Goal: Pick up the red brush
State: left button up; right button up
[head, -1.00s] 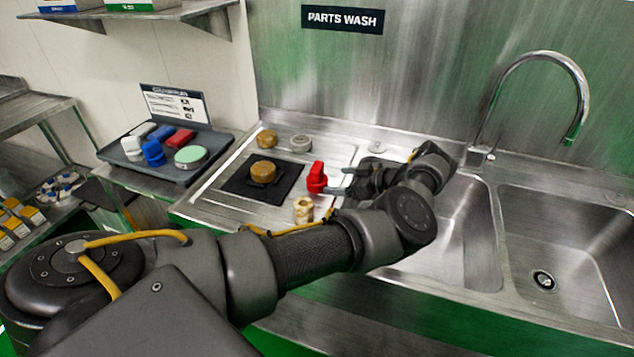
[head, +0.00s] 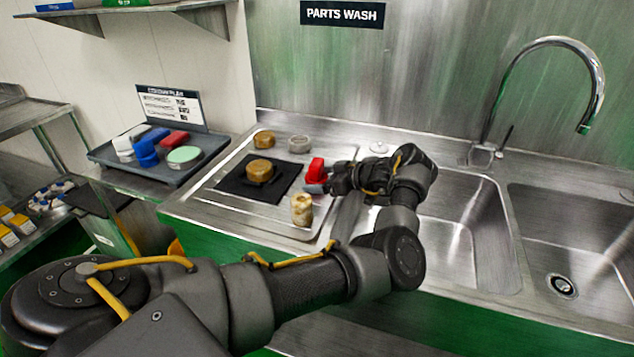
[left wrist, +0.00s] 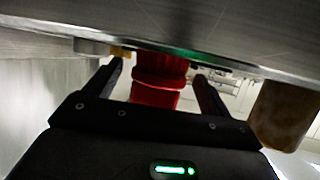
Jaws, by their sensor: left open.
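A red upright piece (head: 315,169), apparently the red brush, stands on the steel drainboard right of the black mat. In the left wrist view, which looks upside down, the red piece (left wrist: 157,82) shows between my two fingers. Its handle end looks narrower than its ribbed part; bristles cannot be made out. My left gripper (head: 326,183) is open and low at the piece, reaching in from the right, with a finger on each side. Whether the fingers touch it cannot be told. A second red block (head: 174,139) lies on the grey tray. My right gripper is not in view.
A tan and white cylinder (head: 301,209) stands close in front of the gripper. A black mat (head: 232,184) bears a brown round part (head: 260,168). A brown part (head: 264,139) and grey ring (head: 299,144) are behind. Sink basins (head: 470,235) lie right; the grey tray (head: 190,168) is left.

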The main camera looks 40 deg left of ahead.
pick_arm(q)
jog(key=x, duration=0.2)
jog(key=shift+a, duration=0.35)
jog(key=shift+d+r, duration=0.1)
jog(key=c, duration=1.1)
jog(key=shift+c, duration=0.2)
